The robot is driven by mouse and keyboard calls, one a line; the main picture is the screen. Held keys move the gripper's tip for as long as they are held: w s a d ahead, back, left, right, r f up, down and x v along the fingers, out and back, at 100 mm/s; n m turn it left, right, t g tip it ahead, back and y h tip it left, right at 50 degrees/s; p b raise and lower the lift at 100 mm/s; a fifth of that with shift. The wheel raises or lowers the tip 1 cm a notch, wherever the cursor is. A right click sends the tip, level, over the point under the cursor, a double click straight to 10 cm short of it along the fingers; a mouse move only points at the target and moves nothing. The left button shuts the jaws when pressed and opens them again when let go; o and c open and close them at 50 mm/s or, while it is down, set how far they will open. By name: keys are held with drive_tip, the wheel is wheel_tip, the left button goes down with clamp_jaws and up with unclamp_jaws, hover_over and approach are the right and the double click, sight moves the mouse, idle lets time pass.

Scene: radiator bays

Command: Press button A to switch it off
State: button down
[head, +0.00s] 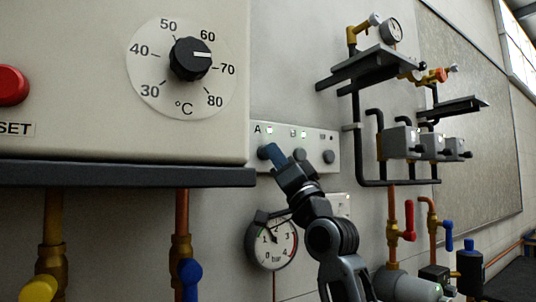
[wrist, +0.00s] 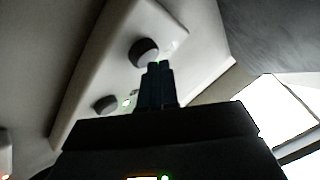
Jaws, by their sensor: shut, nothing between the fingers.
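The light grey switch panel (head: 314,143) is on the wall, with the letter A at its left end and small green lights along its top. The dark round button A (head: 263,153) is below that letter, partly covered by my fingertips. My gripper (head: 271,149) is shut and empty, its blue fingers reaching up to the button's right side. In the wrist view the fingertips (wrist: 159,67) are just below a dark round button (wrist: 143,52), which appears to be A. I cannot tell whether they touch it.
Two more buttons sit to the right, the middle one (head: 298,155) and the right one (head: 328,157). A big cabinet with a temperature dial (head: 190,59) juts out at the left. A pressure gauge (head: 272,243) is below the panel. Pipes and valves (head: 408,221) stand at the right.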

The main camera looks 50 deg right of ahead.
drive_tip(key=shift+w, duration=0.1)
idle(0.4)
drive_tip(key=shift+w+d, duration=0.15)
drive_tip(key=shift+w, duration=0.2)
drive_tip(key=shift+s, duration=0.55)
drive_tip(key=shift+s+a, duration=0.35)
drive_tip(key=shift+s, duration=0.55)
drive_tip(key=shift+s+a, duration=0.3)
drive_tip(key=shift+s, duration=0.65)
drive_tip(key=shift+s+a, duration=0.35)
drive_tip(key=shift+s, duration=0.55)
